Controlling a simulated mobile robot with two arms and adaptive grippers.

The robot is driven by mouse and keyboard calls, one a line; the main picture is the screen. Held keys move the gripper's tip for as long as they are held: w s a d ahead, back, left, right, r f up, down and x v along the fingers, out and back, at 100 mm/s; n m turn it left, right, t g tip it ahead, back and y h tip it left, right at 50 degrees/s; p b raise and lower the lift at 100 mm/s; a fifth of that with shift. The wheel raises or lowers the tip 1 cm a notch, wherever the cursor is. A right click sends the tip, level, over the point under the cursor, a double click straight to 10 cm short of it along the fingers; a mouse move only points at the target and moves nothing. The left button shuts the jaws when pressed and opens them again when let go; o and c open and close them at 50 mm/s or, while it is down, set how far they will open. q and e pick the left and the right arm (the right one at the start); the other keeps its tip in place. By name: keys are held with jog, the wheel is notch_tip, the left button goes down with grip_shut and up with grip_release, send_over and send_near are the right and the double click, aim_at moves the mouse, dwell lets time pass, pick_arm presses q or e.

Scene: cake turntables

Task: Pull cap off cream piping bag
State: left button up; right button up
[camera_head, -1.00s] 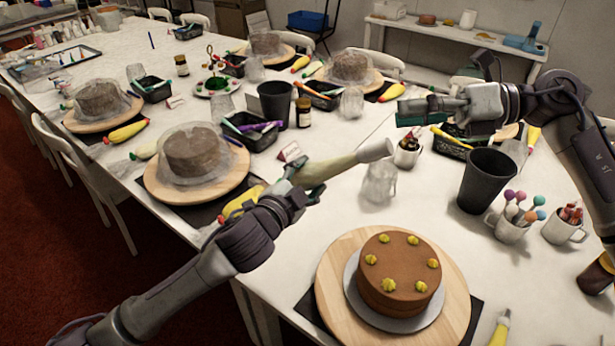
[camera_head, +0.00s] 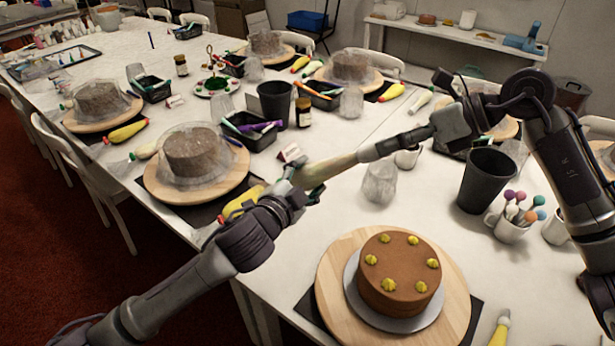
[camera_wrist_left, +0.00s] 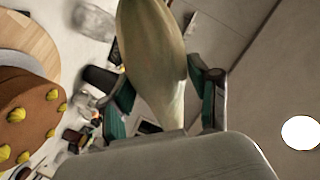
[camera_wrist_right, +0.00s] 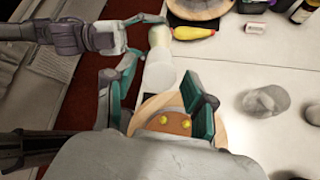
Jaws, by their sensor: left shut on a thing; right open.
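My left gripper (camera_head: 306,181) is shut on the cream piping bag (camera_head: 335,168), which it holds tilted above the table, tip end up to the right. The pale bag also shows between the green-padded fingers in the left wrist view (camera_wrist_left: 152,45). In the right wrist view, the white cap (camera_wrist_right: 159,74) lies between the spread fingers of my right gripper (camera_wrist_right: 158,103). The right gripper is open; I cannot tell whether a finger touches the cap.
A brown cake with yellow dollops (camera_head: 400,272) stands on a wooden turntable (camera_head: 335,282) below the grippers. A clear cup (camera_head: 380,183), a black bin (camera_head: 485,182) and a mug of colored sticks (camera_head: 512,228) stand nearby. A covered cake (camera_head: 190,152) is left.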

jog(key=shift+x, duration=0.95)
grip_shut()
jog(key=shift+v, duration=2.95)
